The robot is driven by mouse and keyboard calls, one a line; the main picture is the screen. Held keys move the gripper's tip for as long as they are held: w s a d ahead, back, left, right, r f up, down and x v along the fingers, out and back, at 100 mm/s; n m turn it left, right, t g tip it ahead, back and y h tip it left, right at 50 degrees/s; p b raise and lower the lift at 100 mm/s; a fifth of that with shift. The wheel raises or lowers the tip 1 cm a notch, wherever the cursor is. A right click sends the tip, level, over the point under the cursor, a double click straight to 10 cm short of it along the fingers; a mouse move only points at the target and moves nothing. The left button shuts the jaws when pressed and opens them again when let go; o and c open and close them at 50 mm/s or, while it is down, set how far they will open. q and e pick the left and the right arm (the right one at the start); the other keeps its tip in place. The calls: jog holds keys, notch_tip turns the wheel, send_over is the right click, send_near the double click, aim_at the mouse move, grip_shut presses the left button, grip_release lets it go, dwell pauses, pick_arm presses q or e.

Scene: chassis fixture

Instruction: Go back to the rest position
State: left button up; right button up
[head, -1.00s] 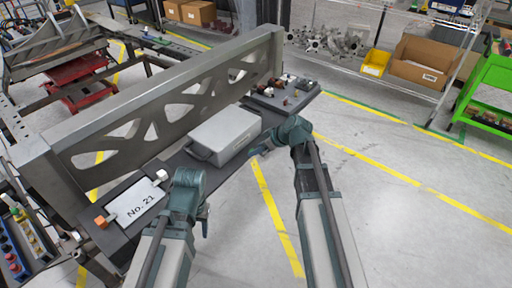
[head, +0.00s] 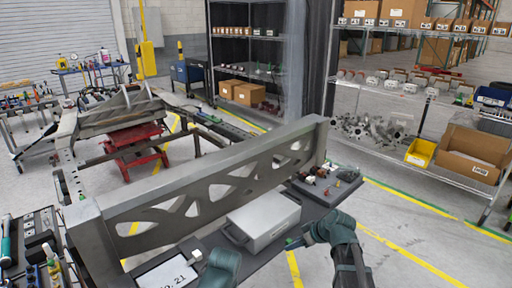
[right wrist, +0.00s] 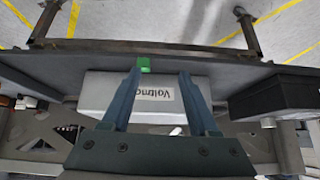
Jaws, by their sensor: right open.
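My right gripper (head: 298,243) is just right of the light grey box (head: 264,221) in the head view, by the edge of the dark shelf. In the right wrist view, the gripper's two fingers (right wrist: 162,72) are apart with nothing held between them. The box (right wrist: 120,88) with a printed label lies beyond the fingers there; I cannot tell whether they touch it. A small green piece (right wrist: 144,65) shows at one fingertip. My left arm's teal wrist shows at the bottom of the head view; its gripper fingers are not visible.
A grey chassis beam (head: 215,185) with cut-outs stands behind the box. A No. 21 plate (head: 168,274) lies at lower left. Small parts (head: 322,180) sit on the shelf's right end. Racks with a yellow bin (head: 420,152) stand behind. Floor at right is clear.

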jog(key=s+a+m+g+h+p, duration=0.1)
jog(key=s+a+g+h+p, duration=0.1)
jog(key=s+a, duration=0.4)
jog(key=s+a+r+m+g+h+p, duration=0.1)
jog(key=s+a, duration=0.5)
jog(key=s, duration=0.9)
jog(key=m+g+h+p, duration=0.1)
jog(key=g+h+p, duration=0.1)
jog(key=g+h, duration=0.1)
jog(key=shift+a+r+m, duration=0.25)
jog(key=shift+a+m, duration=0.05)
jog(key=shift+a, duration=0.1)
